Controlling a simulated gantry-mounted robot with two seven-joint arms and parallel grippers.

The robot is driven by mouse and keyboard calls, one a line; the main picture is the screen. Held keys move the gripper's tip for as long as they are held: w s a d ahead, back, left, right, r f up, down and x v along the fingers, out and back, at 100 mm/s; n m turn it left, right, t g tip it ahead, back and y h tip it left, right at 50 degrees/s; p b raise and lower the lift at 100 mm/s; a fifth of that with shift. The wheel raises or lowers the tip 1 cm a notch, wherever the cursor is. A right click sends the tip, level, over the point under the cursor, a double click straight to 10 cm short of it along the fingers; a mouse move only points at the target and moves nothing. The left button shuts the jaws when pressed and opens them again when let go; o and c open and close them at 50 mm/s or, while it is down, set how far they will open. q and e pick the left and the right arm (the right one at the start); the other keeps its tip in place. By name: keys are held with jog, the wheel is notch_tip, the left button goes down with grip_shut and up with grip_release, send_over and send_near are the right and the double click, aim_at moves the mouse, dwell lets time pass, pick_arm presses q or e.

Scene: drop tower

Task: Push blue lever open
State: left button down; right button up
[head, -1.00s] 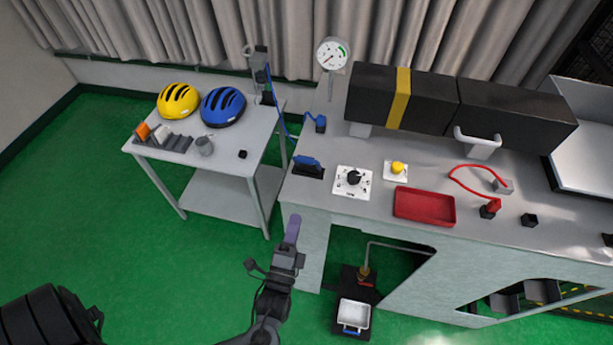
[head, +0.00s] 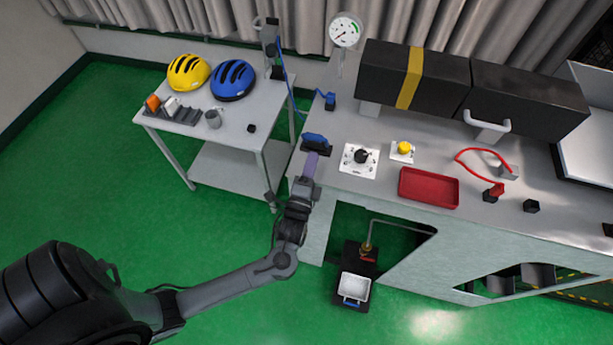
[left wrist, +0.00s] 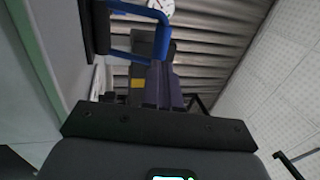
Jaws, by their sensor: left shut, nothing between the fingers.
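The blue lever (head: 315,139) sits on a black base at the left front edge of the grey workbench (head: 330,187). In the left wrist view the blue lever (left wrist: 148,14) shows as a bent blue bar at the top. My left gripper (head: 311,157) is shut and empty, its purple fingers just in front of the lever and its base. The fingers (left wrist: 160,75) also show below the blue bar in the left wrist view. I cannot tell whether they touch it. My right gripper is not in view.
A dial plate (head: 360,160), a yellow button (head: 404,147) and a red tray (head: 429,188) are right of the lever. A side table (head: 230,135) with yellow and blue helmets stands to the left.

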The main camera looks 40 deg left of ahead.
pick_arm(q)
jog(key=shift+p+x, duration=0.3)
jog(key=shift+x, duration=1.4)
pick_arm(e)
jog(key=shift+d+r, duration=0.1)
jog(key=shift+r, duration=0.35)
